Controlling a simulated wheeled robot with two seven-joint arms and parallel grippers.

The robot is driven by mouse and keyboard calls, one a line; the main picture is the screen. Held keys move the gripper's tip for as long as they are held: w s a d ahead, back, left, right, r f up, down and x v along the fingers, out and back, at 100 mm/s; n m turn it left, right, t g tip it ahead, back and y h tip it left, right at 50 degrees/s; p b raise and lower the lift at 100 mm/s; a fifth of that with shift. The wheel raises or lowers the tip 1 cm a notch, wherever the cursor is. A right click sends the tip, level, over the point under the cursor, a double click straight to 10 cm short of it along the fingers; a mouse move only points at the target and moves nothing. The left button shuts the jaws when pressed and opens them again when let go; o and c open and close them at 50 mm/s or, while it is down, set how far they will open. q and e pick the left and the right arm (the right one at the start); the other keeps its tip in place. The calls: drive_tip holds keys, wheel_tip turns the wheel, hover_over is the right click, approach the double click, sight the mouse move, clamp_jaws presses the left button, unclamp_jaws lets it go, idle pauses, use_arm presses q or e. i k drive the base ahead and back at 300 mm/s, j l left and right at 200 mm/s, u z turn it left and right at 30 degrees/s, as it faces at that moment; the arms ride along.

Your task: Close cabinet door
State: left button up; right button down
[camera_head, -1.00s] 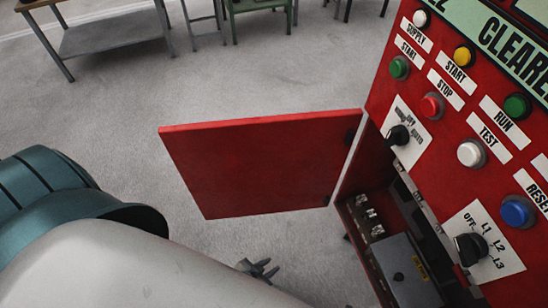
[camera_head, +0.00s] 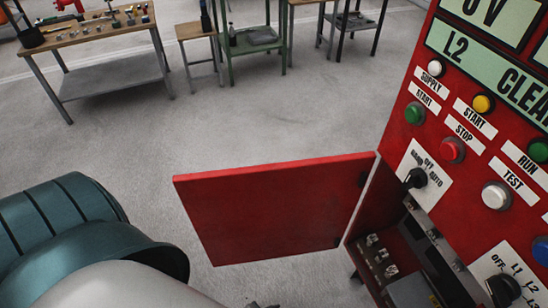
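The red cabinet door (camera_head: 275,209) stands wide open, swung out to the left of the red cabinet (camera_head: 395,115). Its hinged edge is at the cabinet's left front corner, and the opening (camera_head: 395,262) shows electrical parts inside. My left arm comes in from the lower left, in front of the door. Only a small dark tip of my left gripper (camera_head: 262,305) shows at the bottom edge, below the door and apart from it in the picture. Whether its fingers are open is hidden. My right gripper is out of view.
The cabinet front carries coloured buttons, a rotary switch (camera_head: 416,178) and another dark knob (camera_head: 503,289) beside the opening. A workbench (camera_head: 108,80) and small tables (camera_head: 255,45) stand at the back. The grey floor between them and the door is clear.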

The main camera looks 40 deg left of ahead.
sight(252, 213)
drive_tip(key=j+z, duration=0.3)
drive_tip(key=z, duration=0.15)
drive_tip(key=k+j+z, duration=0.15)
drive_tip(key=z, duration=0.35)
drive_tip(key=k+j+z, duration=0.2)
drive_tip(key=z, duration=0.25)
drive_tip(key=k+j+z, duration=0.2)
drive_tip(key=z, duration=0.3)
drive_tip(key=k+j+z, duration=0.15)
drive_tip(key=z, duration=0.3)
drive_tip(key=k+z, duration=0.25)
drive_tip(key=z, duration=0.25)
drive_tip(key=k+j+z, duration=0.2)
drive_tip(key=k+z, duration=0.2)
drive_tip(key=k+j+u, duration=0.25)
drive_tip(key=j+u, duration=0.2)
drive_tip(key=j, duration=0.15)
drive_tip(key=j+u, duration=0.7)
drive_tip(key=k+j, duration=0.15)
drive_tip(key=k, duration=0.25)
drive_tip(key=k+j+u, duration=0.15)
drive_tip(key=k, duration=0.25)
drive_tip(key=k+j, duration=0.15)
drive_tip(key=k, duration=0.25)
drive_tip(key=k+j+u, duration=0.15)
drive_tip(key=k, duration=0.25)
